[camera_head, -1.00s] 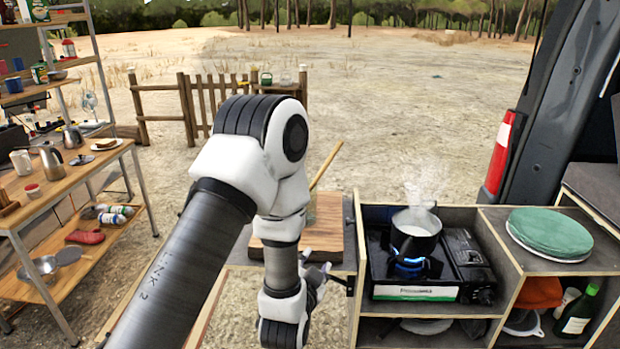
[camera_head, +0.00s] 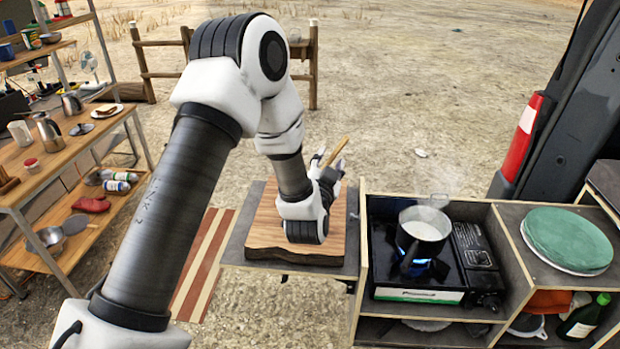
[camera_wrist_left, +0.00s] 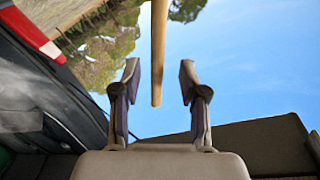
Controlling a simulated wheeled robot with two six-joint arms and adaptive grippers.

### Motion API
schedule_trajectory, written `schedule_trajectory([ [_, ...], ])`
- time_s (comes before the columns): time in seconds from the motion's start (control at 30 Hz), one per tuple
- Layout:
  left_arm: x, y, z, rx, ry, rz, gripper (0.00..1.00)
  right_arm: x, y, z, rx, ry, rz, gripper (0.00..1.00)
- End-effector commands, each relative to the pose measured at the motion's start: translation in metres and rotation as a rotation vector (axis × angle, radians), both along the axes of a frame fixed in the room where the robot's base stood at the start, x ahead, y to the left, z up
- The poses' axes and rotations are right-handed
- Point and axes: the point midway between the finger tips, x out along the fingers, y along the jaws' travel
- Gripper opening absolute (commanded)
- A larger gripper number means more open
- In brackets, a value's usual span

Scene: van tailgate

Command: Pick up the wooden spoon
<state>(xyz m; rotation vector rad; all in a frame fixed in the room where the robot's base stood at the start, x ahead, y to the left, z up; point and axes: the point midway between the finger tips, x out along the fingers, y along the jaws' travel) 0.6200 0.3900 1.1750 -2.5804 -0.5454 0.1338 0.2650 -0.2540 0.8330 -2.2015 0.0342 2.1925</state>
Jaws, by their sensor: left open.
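The wooden spoon (camera_head: 337,150) shows in the head view as a short length of tan handle beside my left gripper (camera_head: 328,168), above the wooden board. The rest of it is hidden behind my gripper and arm. In the left wrist view the spoon handle (camera_wrist_left: 158,55) comes down from the top edge, and its end lies between the two fingers of the left gripper (camera_wrist_left: 157,85). There is a gap on both sides, so the fingers are open and do not touch it. My right gripper is in neither view.
The wooden board (camera_head: 262,238) lies on a side shelf. Right of it, a steaming pot (camera_head: 424,228) stands on a lit gas stove (camera_head: 478,262). A shelf rack (camera_head: 75,185) stands at the left.

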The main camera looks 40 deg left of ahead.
Motion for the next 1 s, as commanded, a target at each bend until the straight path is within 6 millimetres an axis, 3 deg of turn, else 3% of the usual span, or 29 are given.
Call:
schedule_trajectory([
  [0.1,0.014,0.006,0.001,0.001,0.001,-0.001,0.43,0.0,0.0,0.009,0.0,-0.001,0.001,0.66],
  [0.3,0.016,0.006,-0.002,-0.001,0.002,-0.002,0.43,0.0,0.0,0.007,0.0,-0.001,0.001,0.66],
  [0.33,0.015,0.006,-0.002,0.0,0.001,-0.002,0.39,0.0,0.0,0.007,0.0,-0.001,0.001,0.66],
  [0.43,0.015,0.006,-0.002,0.0,0.001,-0.002,0.04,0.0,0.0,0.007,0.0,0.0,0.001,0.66],
  [0.47,0.015,0.006,-0.002,0.0,0.001,-0.002,0.0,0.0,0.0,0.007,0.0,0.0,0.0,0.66],
  [0.83,0.015,0.006,-0.002,-0.002,0.004,-0.001,0.0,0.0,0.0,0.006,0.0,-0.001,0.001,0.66],
  [1.0,0.015,0.007,0.011,-0.002,-0.001,0.0,0.0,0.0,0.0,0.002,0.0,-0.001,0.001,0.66],
])
